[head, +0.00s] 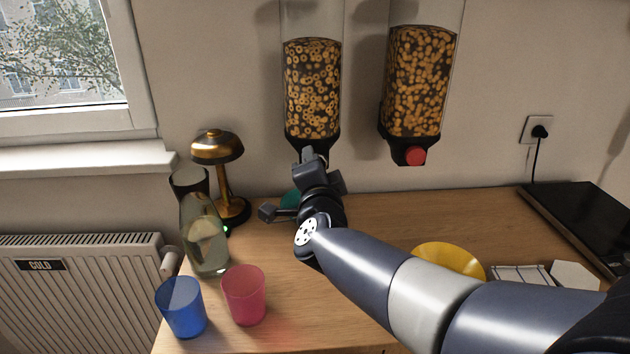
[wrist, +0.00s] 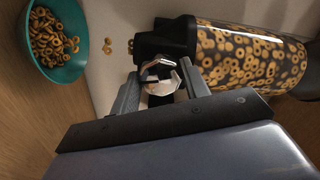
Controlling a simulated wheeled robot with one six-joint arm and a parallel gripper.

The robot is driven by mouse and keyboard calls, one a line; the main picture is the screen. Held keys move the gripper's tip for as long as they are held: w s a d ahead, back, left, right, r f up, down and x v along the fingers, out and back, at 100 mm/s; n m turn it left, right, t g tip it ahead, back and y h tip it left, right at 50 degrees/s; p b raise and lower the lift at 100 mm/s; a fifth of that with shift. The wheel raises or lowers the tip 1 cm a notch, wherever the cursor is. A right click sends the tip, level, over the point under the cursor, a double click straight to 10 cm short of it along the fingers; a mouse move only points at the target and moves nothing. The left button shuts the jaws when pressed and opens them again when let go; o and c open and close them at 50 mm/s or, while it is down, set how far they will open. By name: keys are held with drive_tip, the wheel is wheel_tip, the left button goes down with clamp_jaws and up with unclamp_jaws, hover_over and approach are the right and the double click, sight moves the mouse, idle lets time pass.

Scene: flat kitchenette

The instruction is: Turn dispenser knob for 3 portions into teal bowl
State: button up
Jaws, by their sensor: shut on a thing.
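The left dispenser (head: 312,90) hangs on the wall, partly full of ring-shaped cereal; it also shows tipped sideways in the wrist view (wrist: 250,60). My gripper (wrist: 160,78) is shut on its pale faceted knob (wrist: 160,68), one finger on each side. In the head view my gripper (head: 312,165) covers the knob and outlet. The teal bowl (wrist: 30,57) holds a pile of cereal rings. In the head view only a sliver of the teal bowl (head: 290,199) shows behind my gripper. Several loose rings (wrist: 107,46) show beside the bowl; I cannot tell whether they are falling.
A second dispenser (head: 415,85) with a red knob (head: 415,155) hangs to the right. A brass lamp (head: 218,150), glass carafe (head: 205,240), blue cup (head: 181,308) and pink cup (head: 244,295) stand left. A yellow bowl (head: 450,258) sits behind my arm. A dark hob (head: 590,225) is right.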

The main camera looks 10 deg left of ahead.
drive_tip(key=shift+m+b, duration=0.75)
drive_tip(key=shift+m, duration=0.45)
drive_tip(key=o, duration=1)
drive_tip(key=p+v, duration=0.1)
drive_tip(key=v, duration=0.9)
drive_tip(key=shift+s, duration=0.35)
drive_tip(key=shift+w, duration=0.1)
